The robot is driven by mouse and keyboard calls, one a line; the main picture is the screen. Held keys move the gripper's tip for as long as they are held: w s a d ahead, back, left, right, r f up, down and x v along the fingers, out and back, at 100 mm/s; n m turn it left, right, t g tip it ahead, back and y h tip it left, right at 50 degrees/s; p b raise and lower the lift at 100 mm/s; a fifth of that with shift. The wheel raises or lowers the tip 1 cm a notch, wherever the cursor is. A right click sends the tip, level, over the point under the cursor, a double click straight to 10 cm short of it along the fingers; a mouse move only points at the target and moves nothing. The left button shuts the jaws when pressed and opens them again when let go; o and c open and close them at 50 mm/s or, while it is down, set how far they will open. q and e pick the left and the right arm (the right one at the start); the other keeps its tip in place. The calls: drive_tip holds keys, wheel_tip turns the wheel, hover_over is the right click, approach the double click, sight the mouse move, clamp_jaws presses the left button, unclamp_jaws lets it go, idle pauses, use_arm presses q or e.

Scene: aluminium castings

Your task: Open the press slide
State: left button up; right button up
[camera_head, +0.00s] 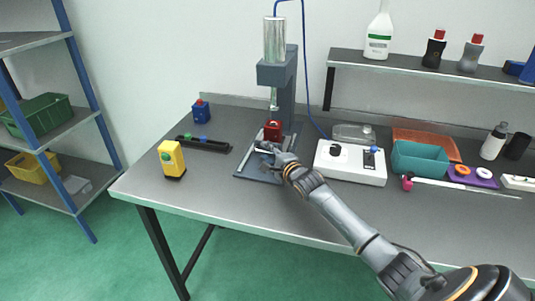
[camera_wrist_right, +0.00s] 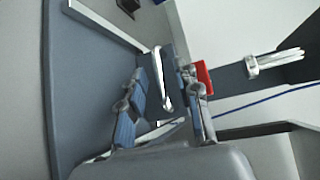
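The press (camera_head: 276,73) stands on the bench with a silver cylinder on top, a grey column and a flat base plate. A red block (camera_head: 272,130) sits under its ram; its edge also shows in the right wrist view (camera_wrist_right: 205,76). My right gripper (camera_head: 266,151) is low at the front of the press, just before the red block. The fingers partly hide the slide. My left gripper is not in view.
A white control box (camera_head: 350,163) stands close right of the press. A teal bin (camera_head: 420,159) is beyond it. A yellow device (camera_head: 171,159) and a black strip with buttons (camera_head: 204,144) are at the left. The bench front left of the press is clear.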

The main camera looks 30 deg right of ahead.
drive_tip(key=shift+c, duration=0.2)
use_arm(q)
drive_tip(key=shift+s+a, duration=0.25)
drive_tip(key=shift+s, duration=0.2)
use_arm(e)
clamp_jaws()
drive_tip(key=s+a+p, duration=0.2)
drive_tip(key=a+p, duration=0.1)
drive_tip(key=s+a+p, duration=0.5)
drive_tip(key=a+p, duration=0.1)
drive_tip(key=shift+s+r, duration=0.2)
drive_tip(key=shift+s, duration=0.15)
drive_tip(key=shift+s+a+f, duration=0.15)
drive_tip(key=shift+s+a, duration=0.2)
drive_tip(key=shift+a, duration=0.05)
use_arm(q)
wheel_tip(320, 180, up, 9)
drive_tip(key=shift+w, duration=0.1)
use_arm(e)
drive_tip(key=shift+o, duration=0.2)
unclamp_jaws()
drive_tip(key=shift+w, duration=0.1)
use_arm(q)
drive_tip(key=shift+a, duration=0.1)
